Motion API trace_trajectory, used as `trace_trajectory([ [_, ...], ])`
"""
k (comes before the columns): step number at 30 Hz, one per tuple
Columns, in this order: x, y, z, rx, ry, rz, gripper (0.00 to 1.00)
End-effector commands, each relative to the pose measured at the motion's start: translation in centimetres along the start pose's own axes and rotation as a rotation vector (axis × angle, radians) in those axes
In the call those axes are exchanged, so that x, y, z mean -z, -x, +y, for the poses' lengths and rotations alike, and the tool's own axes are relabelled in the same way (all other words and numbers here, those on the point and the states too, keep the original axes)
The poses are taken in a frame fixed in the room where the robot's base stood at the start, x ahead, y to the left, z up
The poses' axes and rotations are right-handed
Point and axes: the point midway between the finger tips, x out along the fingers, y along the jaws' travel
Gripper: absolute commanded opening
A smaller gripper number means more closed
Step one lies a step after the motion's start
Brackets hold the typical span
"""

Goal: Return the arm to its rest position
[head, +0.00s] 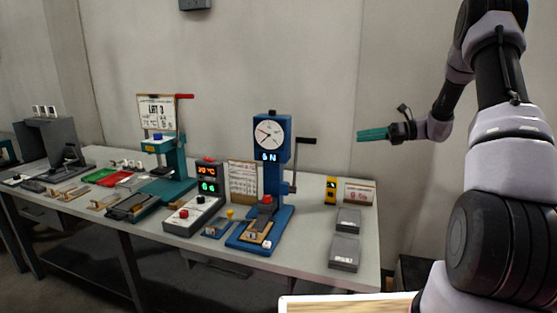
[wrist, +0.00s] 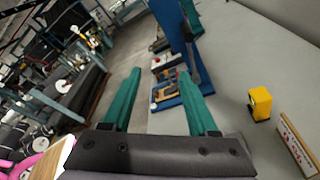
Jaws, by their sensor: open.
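My gripper (head: 360,135) is raised in the air at the right of the head view, above the bench's right end and in front of the pale wall. Its teal fingers point left. In the wrist view the two fingers of my gripper (wrist: 160,75) stand apart with nothing between them. My arm rises at the right of the head view, bends over at the top and comes down to the gripper. Its upper bend is cut off by the picture's edge.
The bench (head: 310,222) carries a blue press (head: 273,180) with a dial, a teal press (head: 175,160), a yellow device (head: 331,190) and grey blocks (head: 345,250). A wooden-edged board (head: 350,304) is low in front. Dark rolls (wrist: 80,95) lie left in the wrist view.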

Motion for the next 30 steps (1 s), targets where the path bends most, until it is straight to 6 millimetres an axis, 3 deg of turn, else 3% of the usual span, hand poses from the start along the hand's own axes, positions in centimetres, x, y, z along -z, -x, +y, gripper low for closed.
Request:
trace_trajectory([
  [5, -0.9, -1.2, 4.8, 0.018, 0.176, 0.139, 0.59],
  [15, -0.3, -2.1, 18.1, 0.046, 0.756, 0.553, 0.59],
  [21, 1.6, -1.0, 25.0, 0.045, 1.127, 0.795, 0.59],
  [30, 5.0, 2.2, 33.0, 0.037, 1.683, 1.146, 0.59],
])
